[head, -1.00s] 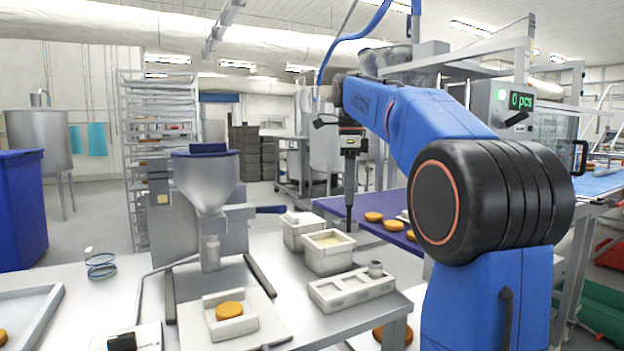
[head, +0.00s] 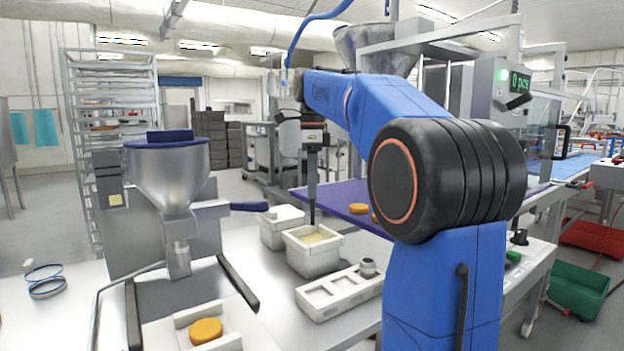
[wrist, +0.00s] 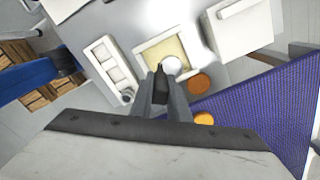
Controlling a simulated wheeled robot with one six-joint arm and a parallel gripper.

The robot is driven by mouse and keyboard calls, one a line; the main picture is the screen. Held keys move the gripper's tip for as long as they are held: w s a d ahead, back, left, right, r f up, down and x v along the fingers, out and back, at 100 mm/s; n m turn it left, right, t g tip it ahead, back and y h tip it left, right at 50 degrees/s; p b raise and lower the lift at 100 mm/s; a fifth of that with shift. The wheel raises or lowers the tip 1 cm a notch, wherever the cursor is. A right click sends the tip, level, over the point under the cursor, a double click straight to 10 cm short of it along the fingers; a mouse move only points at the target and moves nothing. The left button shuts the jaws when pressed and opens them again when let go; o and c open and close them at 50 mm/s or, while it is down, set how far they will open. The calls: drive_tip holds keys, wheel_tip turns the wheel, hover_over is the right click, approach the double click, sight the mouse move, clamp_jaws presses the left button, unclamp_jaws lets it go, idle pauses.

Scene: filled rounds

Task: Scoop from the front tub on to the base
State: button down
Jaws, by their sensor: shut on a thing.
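The front tub (head: 313,260) is a white open box with pale cream filling; it also shows in the wrist view (wrist: 142,60). The base is a golden-brown round (head: 206,331) in a white holder (head: 240,342) at the lower left. My gripper (head: 313,150) is shut on a scoop (head: 312,190) with a dark upright handle, above the front tub. In the wrist view, my gripper (wrist: 165,95) holds the dark handle, and the scoop's round white end (wrist: 172,66) shows over the cream. Whether the scoop touches the cream or holds any is unclear.
A lidded white tub (head: 282,228) stands behind the front tub. A white compartment tray (head: 335,293) lies to its right. A steel hopper (head: 168,175) stands left, its blue handle (head: 248,206) reaching toward the tubs. A blue belt (head: 340,200) with rounds runs behind.

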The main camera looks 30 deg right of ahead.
sight(313, 217)
drive_tip(key=shift+f, duration=4.5)
drive_tip(key=shift+r, duration=4.45)
